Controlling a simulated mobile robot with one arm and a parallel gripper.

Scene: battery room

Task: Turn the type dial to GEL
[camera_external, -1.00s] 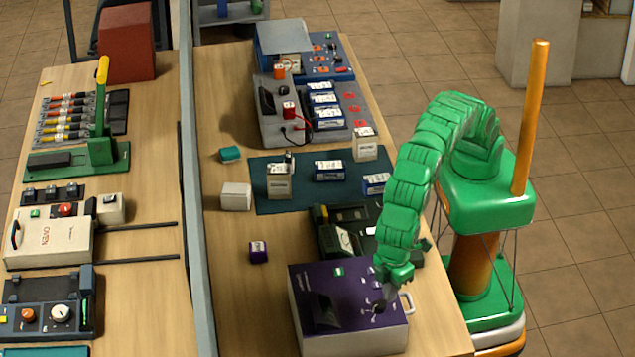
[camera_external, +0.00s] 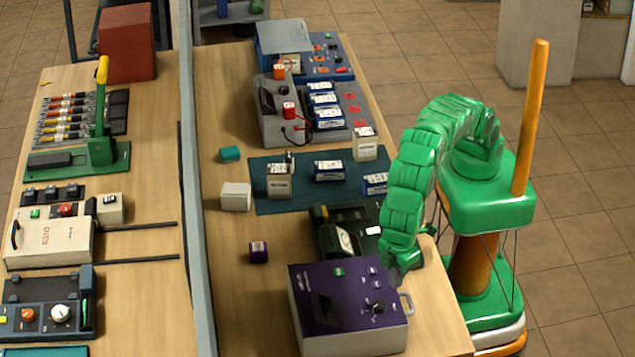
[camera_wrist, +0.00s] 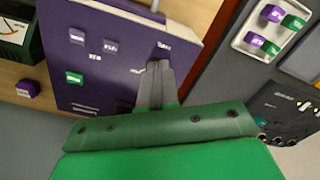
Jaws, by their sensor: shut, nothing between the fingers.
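The purple box (camera_external: 320,325) stands at the front of the right-hand table, with a dark dial (camera_external: 377,307) on its sloped top. White marks surround the dial, but its lettering and pointer direction are too small to read. My gripper (camera_external: 395,278) is above the box's right rear part, apart from the dial. In the wrist view, my grey fingers (camera_wrist: 157,85) are closed together and empty over the purple panel (camera_wrist: 100,75). The dial cannot be made out there; my fingers and wrist cover part of the panel.
A grey divider (camera_external: 196,230) separates the tables.

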